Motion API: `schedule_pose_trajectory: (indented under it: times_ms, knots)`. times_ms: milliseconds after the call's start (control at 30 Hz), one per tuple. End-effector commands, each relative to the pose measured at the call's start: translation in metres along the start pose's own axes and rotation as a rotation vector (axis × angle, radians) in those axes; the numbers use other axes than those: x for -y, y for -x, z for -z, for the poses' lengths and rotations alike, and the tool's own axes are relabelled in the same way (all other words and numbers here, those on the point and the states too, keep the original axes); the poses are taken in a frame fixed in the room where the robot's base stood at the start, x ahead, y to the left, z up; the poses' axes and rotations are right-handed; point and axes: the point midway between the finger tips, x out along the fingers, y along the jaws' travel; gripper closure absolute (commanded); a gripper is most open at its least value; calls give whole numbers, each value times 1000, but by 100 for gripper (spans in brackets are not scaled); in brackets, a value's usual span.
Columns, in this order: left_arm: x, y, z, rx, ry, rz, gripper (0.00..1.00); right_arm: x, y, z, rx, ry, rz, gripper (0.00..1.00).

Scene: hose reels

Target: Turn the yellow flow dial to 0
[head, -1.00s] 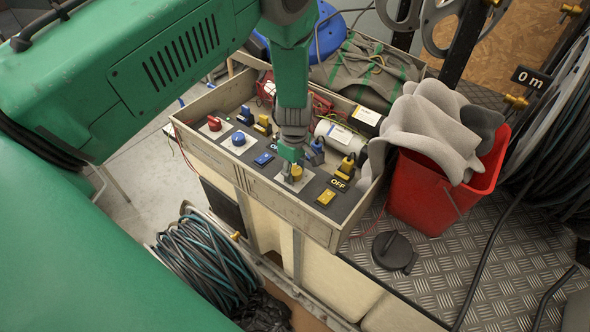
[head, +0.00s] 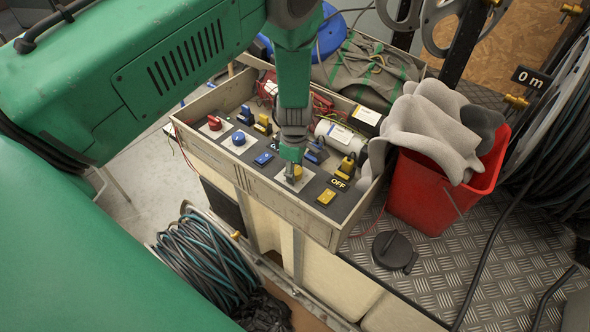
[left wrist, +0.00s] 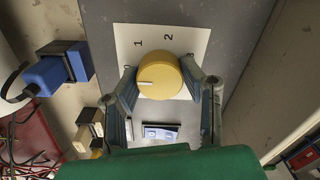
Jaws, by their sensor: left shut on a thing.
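The yellow flow dial (left wrist: 160,77) sits on a white plate (left wrist: 120,40) with printed numbers; 1, 2 and 3 are readable. A mark at the left, beside a finger, is partly hidden and looks like the 0. The dial's white pointer line points left, toward the area just below that mark. My left gripper (left wrist: 165,85) has a finger on each side of the dial and is shut on it. In the head view the gripper (head: 293,172) covers most of the dial. My right gripper is not in view.
A black cap (head: 393,250) lies on the metal floor.

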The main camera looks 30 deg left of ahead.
Motion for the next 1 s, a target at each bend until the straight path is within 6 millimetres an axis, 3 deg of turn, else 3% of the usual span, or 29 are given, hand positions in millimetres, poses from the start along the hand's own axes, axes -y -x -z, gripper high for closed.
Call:
schedule_pose_trajectory:
  times_ms: [33,67,467,1000]
  knots:
    - [-5,3,0,0,2,-14,54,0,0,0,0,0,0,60]
    - [-5,3,0,0,2,-13,44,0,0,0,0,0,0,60]
    - [-2,6,0,0,0,-5,44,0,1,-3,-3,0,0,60]
    - [-4,105,-1,-1,0,-7,44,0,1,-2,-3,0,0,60]
